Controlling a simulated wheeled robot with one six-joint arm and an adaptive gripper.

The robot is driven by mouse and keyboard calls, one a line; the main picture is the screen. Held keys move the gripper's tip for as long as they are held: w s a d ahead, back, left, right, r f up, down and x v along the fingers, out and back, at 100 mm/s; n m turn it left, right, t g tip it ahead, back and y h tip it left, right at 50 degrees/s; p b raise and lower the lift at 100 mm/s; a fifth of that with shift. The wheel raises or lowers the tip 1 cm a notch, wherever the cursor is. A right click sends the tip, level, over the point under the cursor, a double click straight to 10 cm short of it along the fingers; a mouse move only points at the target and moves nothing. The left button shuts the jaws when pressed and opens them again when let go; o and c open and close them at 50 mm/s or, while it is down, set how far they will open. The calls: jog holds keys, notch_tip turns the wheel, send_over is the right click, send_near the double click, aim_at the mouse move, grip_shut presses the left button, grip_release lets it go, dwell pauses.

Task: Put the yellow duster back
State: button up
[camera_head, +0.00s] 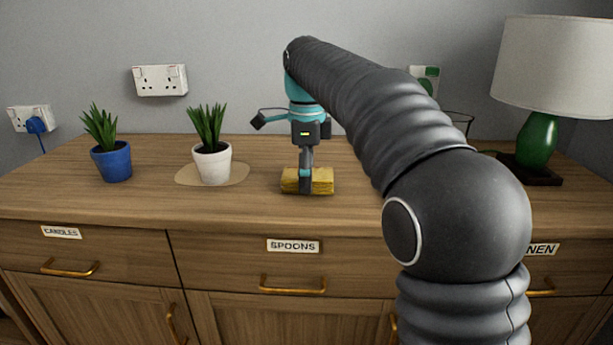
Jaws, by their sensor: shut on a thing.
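The yellow duster (322,182) is a folded yellow block on the wooden sideboard top, near its front edge, in the middle of the head view. My gripper (305,184) points down and is shut on the duster. Its fingers cover part of the duster's middle. I cannot tell whether the duster touches the top or is just above it.
The sideboard (258,212) has drawers labelled CANDLES (61,232) and SPOONS (293,246). A white-potted plant (211,163) stands on a pale mat (240,174) left of my gripper. A blue-potted plant (111,161) is further left. A green lamp (540,140) stands right.

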jog(key=o, duration=1.1)
jog(key=shift+f, duration=0.1)
notch_tip(320, 180, up, 8)
jog(key=shift+r+p, duration=0.1)
jog(key=shift+p, duration=0.95)
notch_tip(320, 180, up, 4)
jog(key=shift+r, duration=0.1)
